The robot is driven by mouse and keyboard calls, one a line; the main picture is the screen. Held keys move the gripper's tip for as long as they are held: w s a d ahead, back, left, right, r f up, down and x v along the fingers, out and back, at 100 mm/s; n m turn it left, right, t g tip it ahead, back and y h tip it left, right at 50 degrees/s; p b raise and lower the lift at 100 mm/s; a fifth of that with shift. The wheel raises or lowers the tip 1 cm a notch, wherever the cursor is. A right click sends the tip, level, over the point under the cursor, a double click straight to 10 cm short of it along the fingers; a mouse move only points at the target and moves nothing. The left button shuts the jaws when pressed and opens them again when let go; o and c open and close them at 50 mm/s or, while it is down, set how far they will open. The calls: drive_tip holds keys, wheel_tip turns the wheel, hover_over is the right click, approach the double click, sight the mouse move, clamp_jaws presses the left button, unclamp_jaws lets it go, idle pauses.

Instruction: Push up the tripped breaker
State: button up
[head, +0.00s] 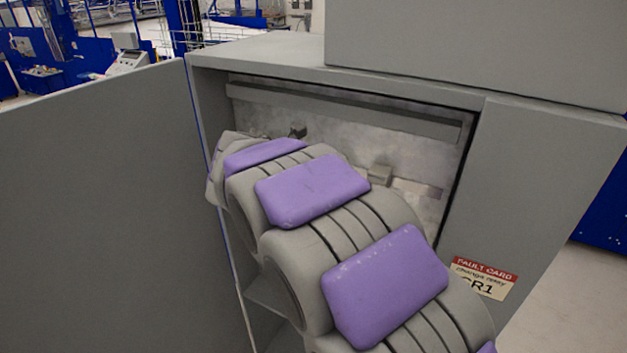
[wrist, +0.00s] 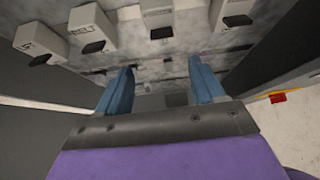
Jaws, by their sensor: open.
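An open grey cabinet (head: 255,52) stands in front of me, with a pale back panel inside it. In the wrist view several whitish blocks with dark openings, such as one at the left (wrist: 40,38) and one in the middle (wrist: 160,15), sit in a row along the top. I cannot tell which, if any, is the tripped breaker. My gripper (wrist: 161,75) has its two blue fingers apart with nothing between them, below the row. In the head view my arm hides the gripper; a small dark block (head: 298,131) and a grey block (head: 381,175) show on the panel.
A large grey door or panel (head: 95,200) fills the left. A fault card (head: 484,278) with a red header is on the cabinet's right front. The cabinet's side walls stand close around my arm. Blue racks and a wire fence are far behind.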

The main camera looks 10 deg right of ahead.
drive_tip(key=v, duration=0.6)
drive_tip(key=shift+a, duration=0.15)
drive_tip(key=shift+s+r, duration=0.1)
